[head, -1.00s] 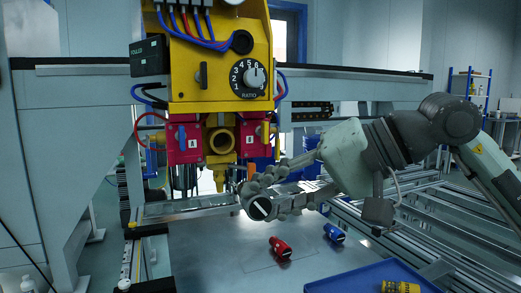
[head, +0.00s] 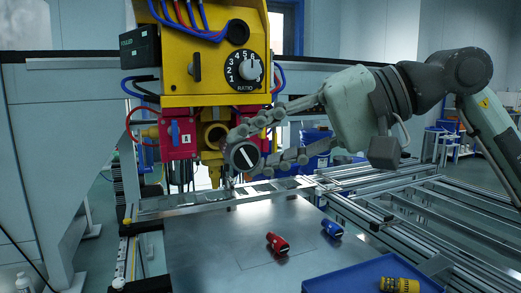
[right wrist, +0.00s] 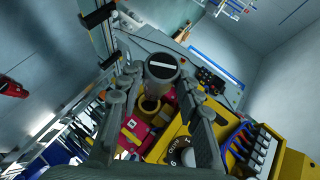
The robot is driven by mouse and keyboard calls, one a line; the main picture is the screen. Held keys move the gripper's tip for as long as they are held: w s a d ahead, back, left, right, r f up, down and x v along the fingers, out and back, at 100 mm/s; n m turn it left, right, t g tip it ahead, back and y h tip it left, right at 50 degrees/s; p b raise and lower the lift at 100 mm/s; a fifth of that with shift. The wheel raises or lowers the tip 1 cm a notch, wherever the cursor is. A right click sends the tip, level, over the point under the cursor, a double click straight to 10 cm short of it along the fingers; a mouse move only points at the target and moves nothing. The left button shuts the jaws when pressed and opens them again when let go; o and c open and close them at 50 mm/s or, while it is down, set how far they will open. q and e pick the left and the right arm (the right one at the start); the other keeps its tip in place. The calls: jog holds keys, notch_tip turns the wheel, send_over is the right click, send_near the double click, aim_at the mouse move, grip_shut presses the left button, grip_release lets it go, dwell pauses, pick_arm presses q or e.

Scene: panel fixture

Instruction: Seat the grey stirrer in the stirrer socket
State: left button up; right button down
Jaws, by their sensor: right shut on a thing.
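The grey stirrer (head: 242,156) is a short cylinder whose dark end face with a white stripe points at the head camera. My right gripper (head: 243,148) is shut on it from the right. The stirrer socket (head: 213,137), a yellow round collar between two red blocks, is just left of and above the stirrer, which partly covers it. In the right wrist view the stirrer (right wrist: 162,68) shows between the fingers, with the yellow ring (right wrist: 150,105) below it. The stirrer looks apart from the socket, but the depth gap is unclear. My left gripper is not in view.
The yellow panel with a ratio dial (head: 243,71) hangs above, with hoses around it. A red block marked A (head: 179,138) flanks the socket. A red part (head: 278,243) and a blue part (head: 332,229) lie on the metal plate. A blue tray (head: 355,277) holds a yellow part (head: 399,285).

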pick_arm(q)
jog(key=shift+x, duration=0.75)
pick_arm(e)
jog(key=w, duration=0.1)
jog(key=w+a, duration=0.1)
jog(key=w, duration=0.2)
jog(key=shift+w+a, duration=0.3)
jog(key=shift+w, duration=0.1)
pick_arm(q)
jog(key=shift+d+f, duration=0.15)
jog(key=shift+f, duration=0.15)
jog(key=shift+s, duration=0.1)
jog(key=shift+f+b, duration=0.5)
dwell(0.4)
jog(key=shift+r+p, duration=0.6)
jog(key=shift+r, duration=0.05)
pick_arm(e)
jog(key=shift+w+a, duration=0.25)
jog(key=shift+w, duration=0.55)
jog(key=shift+w+a, duration=0.3)
jog(key=shift+w, duration=0.5)
jog(key=shift+w+a, duration=0.25)
jog(key=shift+w, duration=0.55)
jog(key=c, duration=1)
grip_release()
